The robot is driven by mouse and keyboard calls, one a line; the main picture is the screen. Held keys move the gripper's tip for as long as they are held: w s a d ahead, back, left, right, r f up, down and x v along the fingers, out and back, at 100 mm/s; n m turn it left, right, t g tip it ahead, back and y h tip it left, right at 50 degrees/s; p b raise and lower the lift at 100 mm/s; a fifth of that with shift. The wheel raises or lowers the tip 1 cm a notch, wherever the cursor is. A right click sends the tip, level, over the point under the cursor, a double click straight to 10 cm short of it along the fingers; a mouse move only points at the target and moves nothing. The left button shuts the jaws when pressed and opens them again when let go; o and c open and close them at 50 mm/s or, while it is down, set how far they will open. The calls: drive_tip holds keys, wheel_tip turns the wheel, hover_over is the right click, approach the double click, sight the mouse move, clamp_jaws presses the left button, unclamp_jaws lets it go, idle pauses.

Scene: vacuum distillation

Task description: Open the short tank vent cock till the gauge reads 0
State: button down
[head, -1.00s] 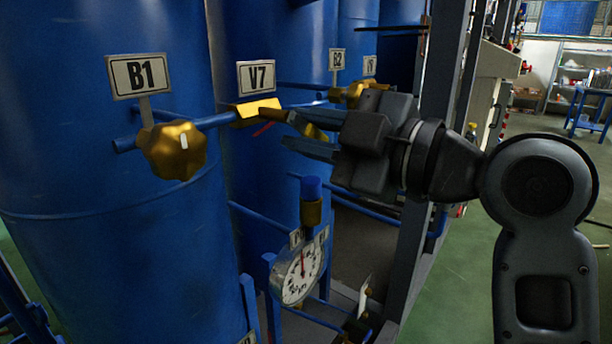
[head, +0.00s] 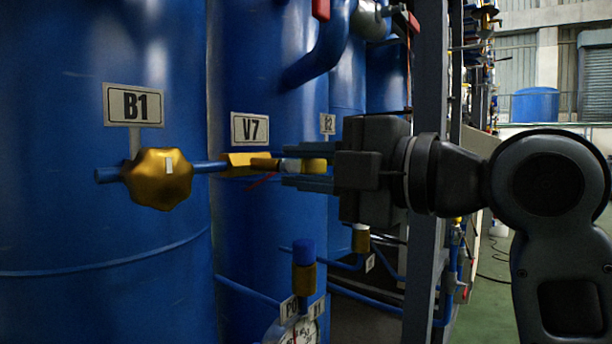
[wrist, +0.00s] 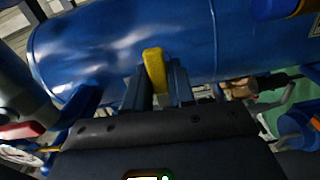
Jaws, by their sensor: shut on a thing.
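The brass cock (head: 238,163) under the V7 sign (head: 250,129) sits on a blue pipe in front of a blue tank. Its yellow handle (head: 312,165) points right, roughly level, in the head view. My gripper (head: 300,167) is shut on this handle, its dark fingers above and below it. In the wrist view the yellow handle (wrist: 154,70) stands between the two fingers (wrist: 155,88). The gauge (head: 290,333) is at the bottom edge of the head view. Most of its dial is cut off, so its reading cannot be told.
A gold knob (head: 160,179) under the B1 sign (head: 134,104) is left of the cock. A blue-capped brass fitting (head: 304,266) rises below my gripper. A grey frame post (head: 428,180) stands behind my wrist. Open green floor shows at the right.

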idle(0.3)
drive_tip(key=c, duration=1)
unclamp_jaws()
drive_tip(key=shift+c, duration=0.2)
drive_tip(key=v, duration=0.7)
drive_tip(key=shift+s+d, duration=0.25)
drive_tip(key=shift+d, duration=0.05)
drive_tip(key=shift+f, duration=0.15)
